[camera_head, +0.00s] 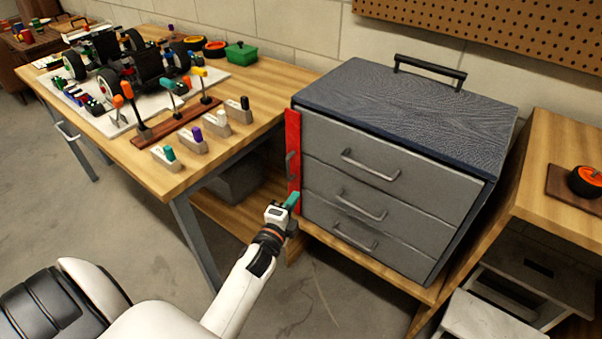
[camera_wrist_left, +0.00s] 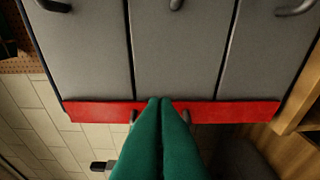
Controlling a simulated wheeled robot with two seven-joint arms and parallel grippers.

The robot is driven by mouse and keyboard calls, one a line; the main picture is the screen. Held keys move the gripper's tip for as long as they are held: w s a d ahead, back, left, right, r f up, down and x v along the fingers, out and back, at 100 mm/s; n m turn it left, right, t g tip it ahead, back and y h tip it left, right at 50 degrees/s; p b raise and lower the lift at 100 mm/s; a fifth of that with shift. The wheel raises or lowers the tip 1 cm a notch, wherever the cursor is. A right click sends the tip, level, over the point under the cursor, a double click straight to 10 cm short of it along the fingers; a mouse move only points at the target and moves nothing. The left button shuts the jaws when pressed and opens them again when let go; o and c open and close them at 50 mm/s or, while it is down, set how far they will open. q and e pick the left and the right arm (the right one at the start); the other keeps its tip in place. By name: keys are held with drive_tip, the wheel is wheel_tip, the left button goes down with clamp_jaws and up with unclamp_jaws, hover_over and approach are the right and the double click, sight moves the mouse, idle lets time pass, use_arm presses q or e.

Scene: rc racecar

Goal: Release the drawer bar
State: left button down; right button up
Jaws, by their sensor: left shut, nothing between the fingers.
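The red drawer bar (camera_head: 293,135) stands upright along the left edge of the grey drawer cabinet, beside all three drawers. A dark handle (camera_head: 290,166) sits on it. In the left wrist view the bar (camera_wrist_left: 90,112) runs across the picture, with the handle's ends showing on either side of the fingers. My left gripper (camera_head: 292,200) is near the bar's lower part, its green fingers (camera_wrist_left: 161,105) pressed together and empty. The fingers overlap the bar and hide its middle; I cannot tell whether they touch it. My right gripper is not in view.
The cabinet (camera_head: 405,90) has three shut drawers (camera_head: 372,165) and stands on a low wooden shelf. A workbench (camera_head: 265,95) with car parts and tools is to the left. Another wooden bench (camera_head: 560,200) is to the right. Open floor lies in front.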

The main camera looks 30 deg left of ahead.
sight(298, 164)
use_arm(q)
drive_tip(key=shift+s+a+r, duration=0.1)
drive_tip(key=shift+s+r, duration=0.05)
drive_tip(key=shift+r, duration=0.05)
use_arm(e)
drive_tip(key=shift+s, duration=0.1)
